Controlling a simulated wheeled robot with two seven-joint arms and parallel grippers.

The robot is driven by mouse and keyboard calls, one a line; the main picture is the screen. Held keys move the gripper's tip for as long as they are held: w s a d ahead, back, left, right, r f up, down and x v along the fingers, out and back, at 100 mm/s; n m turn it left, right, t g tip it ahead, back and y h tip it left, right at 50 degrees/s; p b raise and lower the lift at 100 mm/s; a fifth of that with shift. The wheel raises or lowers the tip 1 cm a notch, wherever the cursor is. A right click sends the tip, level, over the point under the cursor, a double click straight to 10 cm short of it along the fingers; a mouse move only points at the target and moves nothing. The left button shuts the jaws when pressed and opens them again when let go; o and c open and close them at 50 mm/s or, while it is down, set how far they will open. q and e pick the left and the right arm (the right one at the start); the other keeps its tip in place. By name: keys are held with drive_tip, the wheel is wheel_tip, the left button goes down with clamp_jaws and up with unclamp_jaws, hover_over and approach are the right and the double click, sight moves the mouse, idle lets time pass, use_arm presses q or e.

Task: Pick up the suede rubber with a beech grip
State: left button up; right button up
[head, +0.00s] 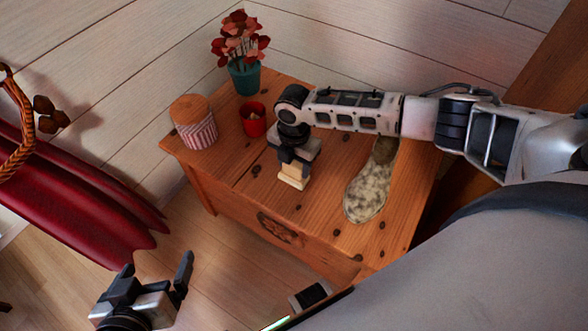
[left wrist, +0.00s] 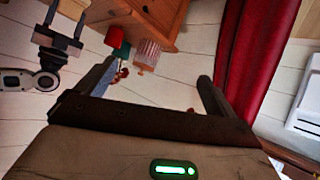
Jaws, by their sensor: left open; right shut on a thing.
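The suede rubber with a beech grip (head: 293,181) shows in the head view as a small pale wooden block at the tip of my right gripper (head: 293,166). My right gripper points down over the wooden chest (head: 235,165) and is shut on it. I cannot tell whether the block touches the chest top. The left wrist view also shows the rubber (left wrist: 71,9) in my right gripper (left wrist: 62,38). My left gripper (head: 156,268) is open and empty, low in front of the chest.
A striped jar with a wooden lid (head: 194,124), a red cup (head: 253,119) and a teal flower pot (head: 244,79) stand at the chest's back left.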

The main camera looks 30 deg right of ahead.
sight(294, 162)
drive_tip(key=shift+r, duration=0.15)
drive_tip(key=shift+r, duration=0.3)
wheel_tip(294, 162, up, 2)
drive_tip(key=shift+r+p, duration=0.1)
drive_tip(key=shift+p, duration=0.5)
use_arm(q)
wheel_tip(294, 162, up, 7)
drive_tip(key=a+t+p, duration=0.1)
drive_tip(key=p, duration=0.3)
drive_tip(key=shift+s+a+p, duration=0.25)
drive_tip(key=shift+s+p, duration=0.05)
use_arm(e)
drive_tip(key=s+a+r, duration=0.2)
drive_tip(key=s+r, duration=0.3)
drive_tip(key=s, duration=0.1)
drive_tip(key=s+a+r, duration=0.2)
drive_tip(key=s+r, duration=0.3)
drive_tip(key=s, duration=0.2)
drive_tip(key=shift+a, duration=0.35)
use_arm(q)
drive_tip(key=shift+r, duration=0.1)
use_arm(e)
drive_tip(key=shift+s, duration=0.1)
